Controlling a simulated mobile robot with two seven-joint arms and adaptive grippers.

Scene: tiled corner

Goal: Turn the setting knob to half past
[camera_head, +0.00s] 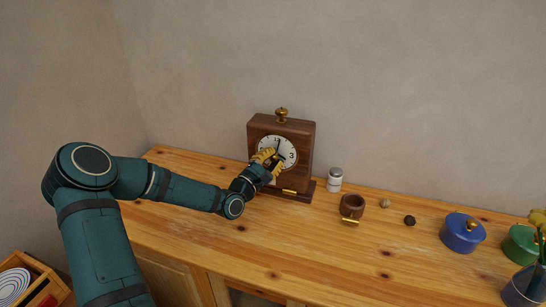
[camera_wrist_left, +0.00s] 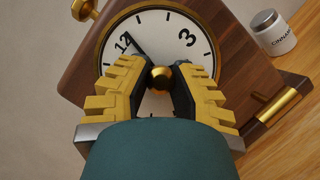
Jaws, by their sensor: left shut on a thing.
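A wooden mantel clock (camera_head: 308,150) with a white dial stands upright on the wooden counter, against the back wall. Its round brass setting knob (camera_wrist_left: 161,77) sits at the dial's centre. My left gripper (camera_head: 267,159), with yellow fingers, is in front of the dial; in the left wrist view its fingers (camera_wrist_left: 160,82) are on both sides of the knob, shut on it. One dark hand (camera_wrist_left: 140,49) points close to the 12, slightly toward the 3 side. The lower dial is hidden behind the fingers, and I cannot make out a second hand. My right gripper is not in view.
Small nuts lie between. The counter's front (camera_head: 300,250) is clear.

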